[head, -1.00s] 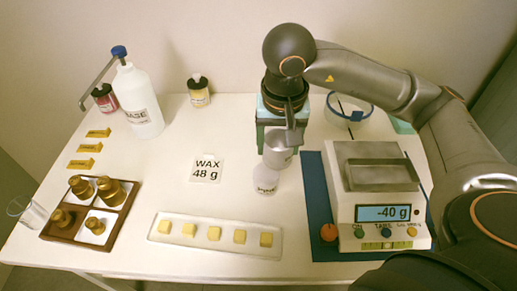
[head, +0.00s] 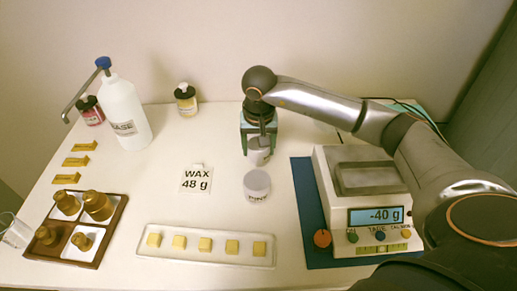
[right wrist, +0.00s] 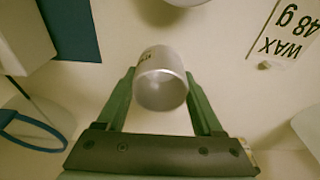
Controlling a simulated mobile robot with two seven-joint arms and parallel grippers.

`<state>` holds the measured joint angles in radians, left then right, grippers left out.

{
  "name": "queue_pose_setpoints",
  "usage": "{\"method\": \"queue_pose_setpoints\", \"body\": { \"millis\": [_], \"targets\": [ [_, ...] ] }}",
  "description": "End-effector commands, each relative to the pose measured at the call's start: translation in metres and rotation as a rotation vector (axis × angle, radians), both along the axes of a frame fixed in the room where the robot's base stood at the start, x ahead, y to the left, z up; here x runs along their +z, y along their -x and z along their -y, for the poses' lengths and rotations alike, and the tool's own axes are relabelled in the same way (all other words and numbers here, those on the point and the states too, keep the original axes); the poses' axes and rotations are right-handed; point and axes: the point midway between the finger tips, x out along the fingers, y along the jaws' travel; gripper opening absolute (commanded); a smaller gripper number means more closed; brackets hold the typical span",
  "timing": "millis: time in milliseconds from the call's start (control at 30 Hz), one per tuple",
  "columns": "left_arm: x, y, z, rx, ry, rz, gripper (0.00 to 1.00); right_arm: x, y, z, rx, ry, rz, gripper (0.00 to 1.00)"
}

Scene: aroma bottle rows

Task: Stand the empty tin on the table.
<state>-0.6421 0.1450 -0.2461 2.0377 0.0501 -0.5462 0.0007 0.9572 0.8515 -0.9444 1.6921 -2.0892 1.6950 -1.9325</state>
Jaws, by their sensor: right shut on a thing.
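My right gripper (head: 258,146) is shut on a small grey metal tin (head: 260,156), behind the white PINE jar (head: 257,187). In the right wrist view, the green fingers of my right gripper (right wrist: 161,100) grip the tin (right wrist: 160,88) from both sides. A gap shows between tin and jar. My left gripper is not in view.
The scale (head: 365,185) on a blue mat (head: 305,215) reads -40 g, at right. A tray of wax cubes (head: 150,252) lies in front. The white pump bottle (head: 125,115) and the weight box (head: 115,225) are at left.

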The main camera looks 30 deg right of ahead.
Motion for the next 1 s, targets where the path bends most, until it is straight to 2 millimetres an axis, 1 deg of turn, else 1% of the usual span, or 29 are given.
{"method": "queue_pose_setpoints", "body": {
  "millis": [33,67,267,400,433,600,700,900,1000],
  "targets": [
    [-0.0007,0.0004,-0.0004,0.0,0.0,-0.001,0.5,-0.0053,0.0,-0.0004,0.0,-0.001,0.001,0.15],
    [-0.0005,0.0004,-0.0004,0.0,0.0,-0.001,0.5,-0.0063,-0.0003,-0.0002,0.0,0.0,0.001,0.15],
    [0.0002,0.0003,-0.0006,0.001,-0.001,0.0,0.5,-0.0056,-0.0005,-0.0002,-0.001,-0.001,0.003,0.15],
    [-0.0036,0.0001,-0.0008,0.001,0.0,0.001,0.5,-0.0102,-0.0004,-0.0001,-0.001,0.0,0.002,0.15],
    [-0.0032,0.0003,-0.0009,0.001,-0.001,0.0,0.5,-0.01,-0.0004,-0.0001,-0.001,-0.001,0.003,0.7],
    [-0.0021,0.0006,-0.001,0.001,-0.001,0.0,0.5,-0.009,-0.0003,-0.0002,-0.001,0.0,0.001,0.89],
    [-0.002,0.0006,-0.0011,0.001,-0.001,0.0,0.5,-0.009,-0.0002,-0.0001,-0.001,0.0,0.001,0.98],
    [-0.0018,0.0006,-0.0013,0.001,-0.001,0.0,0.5,-0.0088,-0.0002,-0.0001,-0.001,0.0,0.001,0.98],
    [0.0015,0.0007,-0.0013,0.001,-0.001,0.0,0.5,-0.0051,-0.0002,-0.0002,-0.001,-0.001,0.002,0.98]
  ]
}}
